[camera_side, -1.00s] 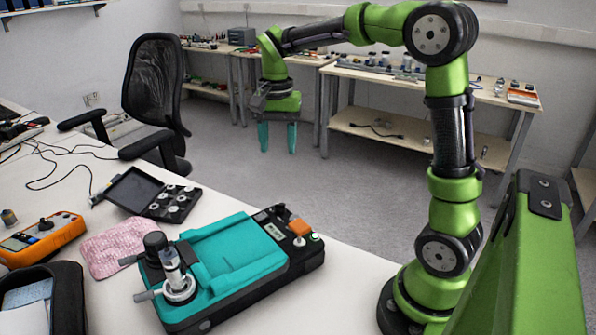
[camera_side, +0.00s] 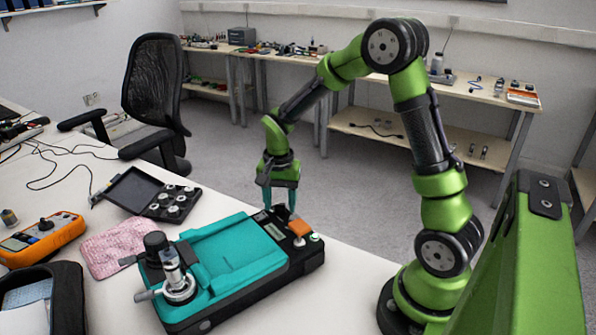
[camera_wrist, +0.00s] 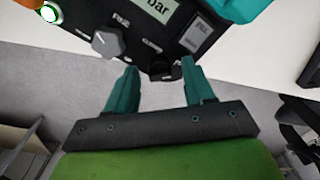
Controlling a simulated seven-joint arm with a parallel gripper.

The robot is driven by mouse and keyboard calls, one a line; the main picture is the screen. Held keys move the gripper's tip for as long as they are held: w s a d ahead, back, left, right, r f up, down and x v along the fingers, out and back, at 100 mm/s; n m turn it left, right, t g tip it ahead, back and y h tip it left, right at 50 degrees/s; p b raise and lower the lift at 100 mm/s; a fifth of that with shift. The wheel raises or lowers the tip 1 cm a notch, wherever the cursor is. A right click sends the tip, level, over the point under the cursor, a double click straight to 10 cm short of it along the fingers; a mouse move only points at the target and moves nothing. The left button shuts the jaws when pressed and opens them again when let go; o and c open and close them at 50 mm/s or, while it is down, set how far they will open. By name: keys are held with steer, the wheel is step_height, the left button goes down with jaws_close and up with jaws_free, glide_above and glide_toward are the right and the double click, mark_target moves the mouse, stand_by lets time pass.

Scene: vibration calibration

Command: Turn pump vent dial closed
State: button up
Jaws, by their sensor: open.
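The pump (camera_side: 230,253) is a teal and black unit on the white table in the side view. Its black control panel (camera_wrist: 185,33) fills the top of the wrist view. A grey knob with a pointer (camera_wrist: 107,42) sits on the panel, left of my fingertips. A small dark knob-like part (camera_wrist: 161,72) shows at the panel's near edge, between the fingertips. I cannot read which is the vent dial. My gripper (camera_side: 280,203) is open and empty, with teal fingers pointing down by the panel's far edge; its fingers also show in the wrist view (camera_wrist: 158,66).
A clear-topped fitting (camera_side: 173,270) and a black cap stand at the pump's left end. A pink cloth (camera_side: 118,247), open case (camera_side: 150,192) and orange meter (camera_side: 42,240) lie left.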

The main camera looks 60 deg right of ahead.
steer(key=shift+f, duration=0.1)
jaws_close()
stand_by(0.3)
steer(key=shift+n, duration=0.4)
steer(key=n, duration=0.3)
steer(key=shift+n, duration=0.3)
steer(key=n, duration=0.4)
steer(key=shift+n, duration=0.3)
steer(key=n, duration=0.4)
steer(key=shift+n, duration=2.4)
